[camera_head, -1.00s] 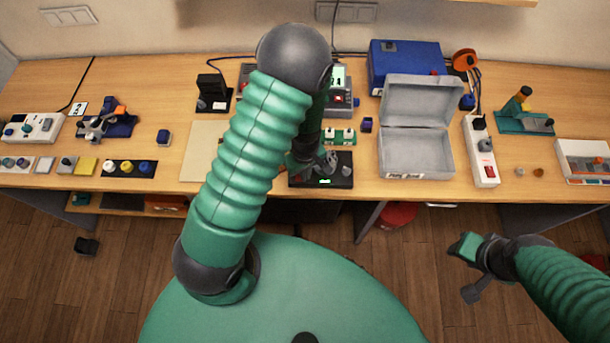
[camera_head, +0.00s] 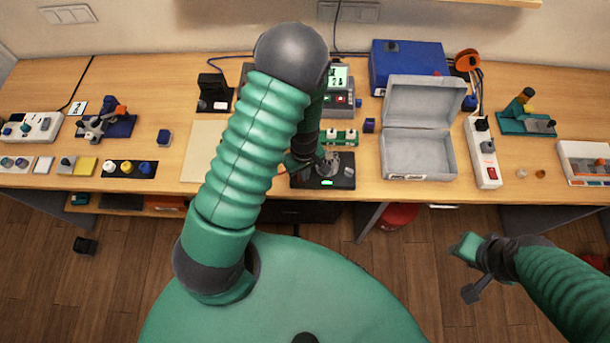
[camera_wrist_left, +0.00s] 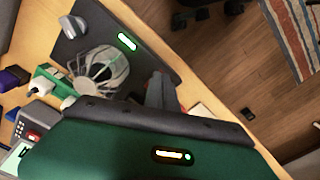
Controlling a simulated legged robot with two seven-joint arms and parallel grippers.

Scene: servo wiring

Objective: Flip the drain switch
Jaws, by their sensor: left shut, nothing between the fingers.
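A black panel (camera_head: 343,183) lies at the table's front edge, with a lit green indicator (camera_head: 327,183) and a round grey ribbed part (camera_head: 328,165). In the left wrist view the panel (camera_wrist_left: 92,16) also carries a grey knob-like lever (camera_wrist_left: 72,27), beside the lit green indicator (camera_wrist_left: 127,41) and the grey cage-like part (camera_wrist_left: 100,70). No label shows which part is the drain switch. My left gripper (camera_head: 302,162) is shut and empty at the panel's left side, partly hidden by my arm.
A green board (camera_head: 340,137) and a grey device with a screen (camera_head: 341,78) stand behind the panel. An open grey box (camera_head: 418,158) is to the right, then a white power strip (camera_head: 482,155) with a red switch.

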